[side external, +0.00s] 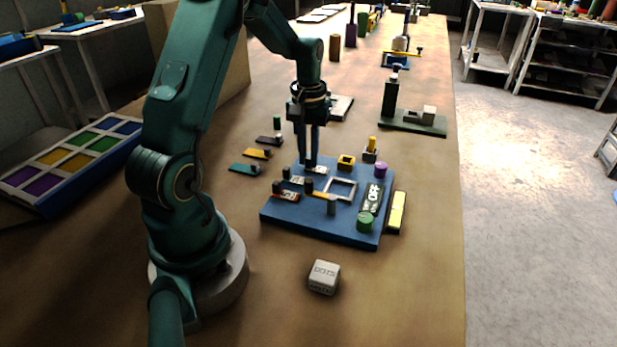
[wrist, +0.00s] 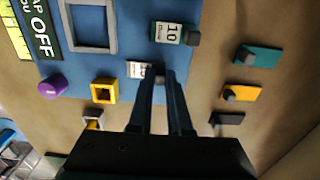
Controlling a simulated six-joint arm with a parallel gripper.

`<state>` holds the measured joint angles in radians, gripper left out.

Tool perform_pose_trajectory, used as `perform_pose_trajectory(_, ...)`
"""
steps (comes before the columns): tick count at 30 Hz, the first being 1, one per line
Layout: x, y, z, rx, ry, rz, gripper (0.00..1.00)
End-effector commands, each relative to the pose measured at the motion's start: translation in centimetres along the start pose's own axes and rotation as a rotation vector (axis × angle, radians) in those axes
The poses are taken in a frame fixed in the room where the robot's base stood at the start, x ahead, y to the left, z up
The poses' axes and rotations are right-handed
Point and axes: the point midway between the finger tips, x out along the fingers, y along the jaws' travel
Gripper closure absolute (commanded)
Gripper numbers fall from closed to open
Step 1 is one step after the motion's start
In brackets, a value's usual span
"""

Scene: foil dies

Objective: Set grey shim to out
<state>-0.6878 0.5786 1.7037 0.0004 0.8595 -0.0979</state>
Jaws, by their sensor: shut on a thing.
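The blue board (side external: 285,214) lies flat on the bench and carries small white plates with dark knobs. My gripper (side external: 310,164) points straight down at the board's far left part. Its fingers are shut on a small dark knob (wrist: 159,78) beside a white marked plate (wrist: 138,69); the fingers partly hide both. A dark grey shim (side external: 268,140) with a knob lies off the board, to its left; it also shows in the wrist view (wrist: 228,118), right of my fingers. I cannot tell whether the held knob belongs to another grey shim.
A yellow shim (side external: 257,153) and a teal shim (side external: 244,168) lie beside the board. On the board are a grey square frame (side external: 341,188), a yellow square block (side external: 346,162), an OFF label (side external: 372,197) and a green cylinder (side external: 365,221). A white block (side external: 324,277) sits in front.

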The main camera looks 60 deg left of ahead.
Motion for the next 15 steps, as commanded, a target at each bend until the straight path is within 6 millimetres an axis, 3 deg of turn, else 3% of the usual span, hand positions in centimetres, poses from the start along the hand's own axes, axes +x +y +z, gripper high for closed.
perform_pose_trajectory(8, -0.1, -0.2, 0.0, -0.002, 0.001, 0.001, 1.00)
perform_pose_trajectory(15, -0.1, -3.1, -0.1, -0.005, 0.002, 0.001, 1.00)
